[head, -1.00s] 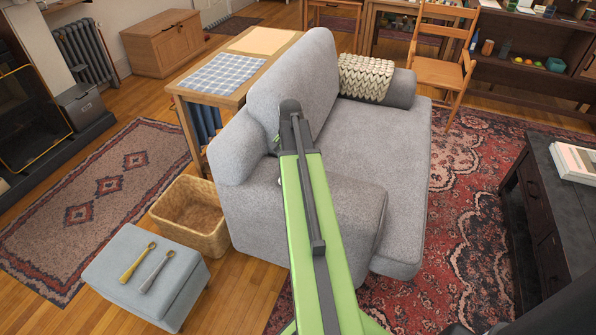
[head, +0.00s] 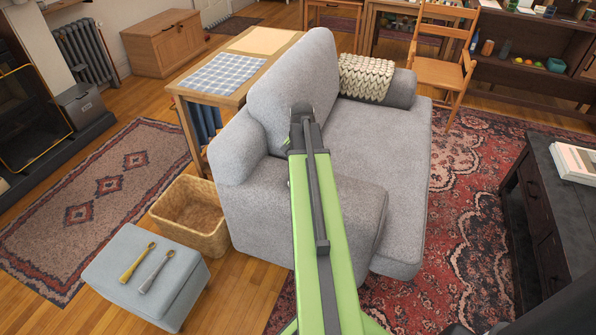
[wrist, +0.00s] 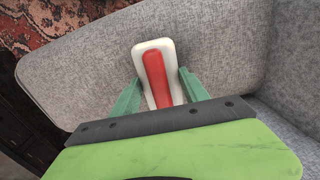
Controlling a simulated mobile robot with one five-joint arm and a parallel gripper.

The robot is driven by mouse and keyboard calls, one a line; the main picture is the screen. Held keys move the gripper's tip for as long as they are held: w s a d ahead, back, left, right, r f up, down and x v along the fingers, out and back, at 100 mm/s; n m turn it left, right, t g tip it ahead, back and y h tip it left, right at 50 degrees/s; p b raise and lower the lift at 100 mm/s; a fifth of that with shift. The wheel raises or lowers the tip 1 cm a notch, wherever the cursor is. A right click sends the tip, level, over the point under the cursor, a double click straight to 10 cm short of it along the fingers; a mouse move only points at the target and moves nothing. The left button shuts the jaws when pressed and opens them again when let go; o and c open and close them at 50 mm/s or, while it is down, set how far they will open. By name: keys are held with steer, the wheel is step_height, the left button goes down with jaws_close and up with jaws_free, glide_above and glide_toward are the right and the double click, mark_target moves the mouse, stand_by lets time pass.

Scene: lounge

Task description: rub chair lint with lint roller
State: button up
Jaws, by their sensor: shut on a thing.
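The grey upholstered chair (head: 375,150) fills the middle of the head view, with a back, arms and a long seat. My arm reaches over its near arm, and my gripper is hidden there behind my own arm. In the wrist view, my gripper (wrist: 159,92) has its green fingers shut on a white and red thing, seemingly the lint roller (wrist: 154,72). Grey chair fabric (wrist: 225,60) lies beneath it. I cannot tell whether the roller touches the fabric. I cannot make out any lint.
A wicker basket (head: 192,214) and a blue-grey stool (head: 120,268) with two spoon-like utensils stand left of the chair. A wooden table (head: 262,60) stands behind its back. A knitted throw (head: 366,78) lies at the chair's far end. A dark cabinet (head: 550,205) stands on the right.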

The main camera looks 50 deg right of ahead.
steer(key=shift+s+d, duration=0.35)
steer(key=shift+s, duration=0.45)
steer(key=shift+s+d, duration=0.35)
steer(key=shift+s, duration=0.45)
steer(key=shift+s, duration=0.1)
steer(key=shift+s+d, duration=0.5)
steer(key=shift+s, duration=0.6)
steer(key=shift+s+d, duration=0.45)
steer(key=shift+s, duration=0.6)
steer(key=shift+s+d, duration=0.5)
steer(key=shift+s, duration=0.6)
step_height(320, 180, up, 6)
steer(key=p, duration=0.6)
steer(key=shift+r, duration=0.1)
steer(key=shift+r+p, duration=1.4)
steer(key=shift+p, duration=0.15)
